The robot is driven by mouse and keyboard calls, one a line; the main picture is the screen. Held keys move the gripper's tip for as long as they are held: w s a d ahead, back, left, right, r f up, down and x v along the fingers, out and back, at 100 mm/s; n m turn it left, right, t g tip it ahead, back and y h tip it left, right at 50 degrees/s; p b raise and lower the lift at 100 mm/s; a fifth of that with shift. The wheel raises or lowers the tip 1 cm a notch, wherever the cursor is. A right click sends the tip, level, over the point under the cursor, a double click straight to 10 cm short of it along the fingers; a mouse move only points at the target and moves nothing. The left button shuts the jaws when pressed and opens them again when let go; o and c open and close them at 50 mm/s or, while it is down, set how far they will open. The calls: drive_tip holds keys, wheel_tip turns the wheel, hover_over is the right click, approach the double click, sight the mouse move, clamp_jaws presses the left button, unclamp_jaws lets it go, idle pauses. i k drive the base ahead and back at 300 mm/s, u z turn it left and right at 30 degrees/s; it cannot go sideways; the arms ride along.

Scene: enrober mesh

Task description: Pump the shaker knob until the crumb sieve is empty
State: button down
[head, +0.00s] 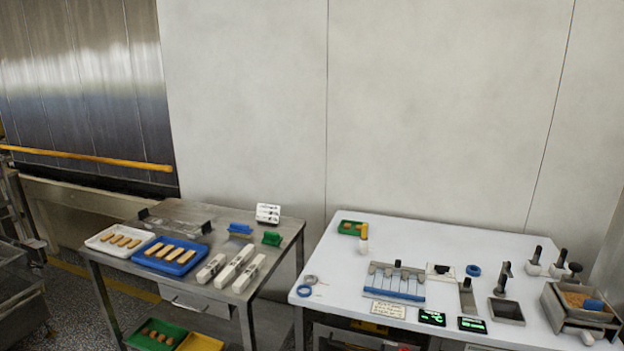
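A grey metal box that looks like the crumb sieve (549,306) stands at the right end of the white table. Orange-brown crumbs (573,297) lie inside it, and a blue piece (593,304) sits at its right side. A pale round knob (587,337), which looks like the shaker knob, sticks out low at the front of the box, near the table's front edge. I cannot tell how far it is pushed in or pulled out. My gripper is not in view.
The white table (440,255) also holds a small grey tray (507,311), black-topped tools (535,256), a blue-edged rack (394,293) and two green displays (432,317). A steel table (186,213) with trays of bars stands left, across a gap. A wall rises behind.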

sight(575, 267)
drive_tip(key=z, duration=0.95)
